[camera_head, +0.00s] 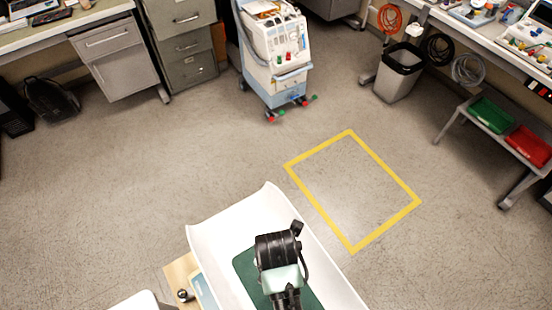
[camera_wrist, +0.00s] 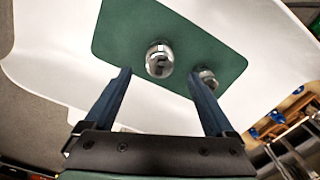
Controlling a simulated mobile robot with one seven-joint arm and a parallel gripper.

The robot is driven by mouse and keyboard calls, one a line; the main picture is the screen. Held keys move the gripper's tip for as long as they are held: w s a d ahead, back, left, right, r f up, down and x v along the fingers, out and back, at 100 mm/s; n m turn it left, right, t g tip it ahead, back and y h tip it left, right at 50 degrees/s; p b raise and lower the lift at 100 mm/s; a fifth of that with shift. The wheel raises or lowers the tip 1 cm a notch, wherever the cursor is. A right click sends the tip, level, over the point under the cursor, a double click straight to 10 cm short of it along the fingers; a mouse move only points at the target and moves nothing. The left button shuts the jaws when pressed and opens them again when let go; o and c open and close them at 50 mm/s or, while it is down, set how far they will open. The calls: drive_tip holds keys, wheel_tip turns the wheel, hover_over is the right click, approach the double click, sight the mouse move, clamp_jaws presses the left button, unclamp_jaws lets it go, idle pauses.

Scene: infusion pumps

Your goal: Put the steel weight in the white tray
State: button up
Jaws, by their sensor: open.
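The white tray (camera_head: 215,238) is at the bottom of the head view, with a green mat (camera_head: 245,268) inside it. In the wrist view the white tray (camera_wrist: 55,50) and green mat (camera_wrist: 120,35) lie beyond my fingers. A shiny round steel weight (camera_wrist: 159,58) shows against the green mat, in line with the gap between the fingertips. A second shiny steel piece (camera_wrist: 207,77) is to its right, partly behind the right finger. My gripper (camera_wrist: 159,73) is open, with no finger seen touching the weight. My arm hides part of the mat in the head view.
A wooden board (camera_head: 178,272) with a small dark, shiny object (camera_head: 184,295) is left of the tray. A yellow floor square (camera_head: 350,190) is empty. A pump cart (camera_head: 275,55), bin (camera_head: 398,75) and bench with green and red bins stand behind. The middle floor is clear.

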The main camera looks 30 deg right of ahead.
drive_tip(key=w+r+m+t+h, duration=0.1)
drive_tip(key=w+r+m+t, duration=0.25)
drive_tip(key=w+r, duration=0.55)
drive_tip(key=w+a+r+m+t, duration=0.1)
drive_tip(key=w+r+m+t, duration=0.35)
drive_tip(key=r, duration=0.85)
drive_tip(key=w+r+m+t+h, duration=0.15)
drive_tip(key=w+r+t, duration=0.25)
drive_tip(key=w+r, duration=0.6)
drive_tip(key=s+a+r+m+t, duration=0.15)
drive_tip(key=r+m+t, duration=0.25)
drive_tip(key=r, duration=0.8)
drive_tip(key=a+r+m+t, duration=0.3)
drive_tip(key=r+t, duration=0.1)
drive_tip(key=r, duration=0.8)
drive_tip(key=s+a+r+m+t+y, duration=0.1)
drive_tip(key=s+a+r+m+t, duration=0.1)
drive_tip(key=s+r, duration=0.3)
drive_tip(key=s+a+r+m+t+y, duration=0.1)
drive_tip(key=s+r+m+t, duration=0.3)
drive_tip(key=r, duration=0.7)
drive_tip(key=shift+s+a+r+t, duration=0.4)
drive_tip(key=shift+s+t, duration=0.3)
drive_tip(key=shift+s, duration=0.35)
drive_tip(key=shift+m, duration=0.25)
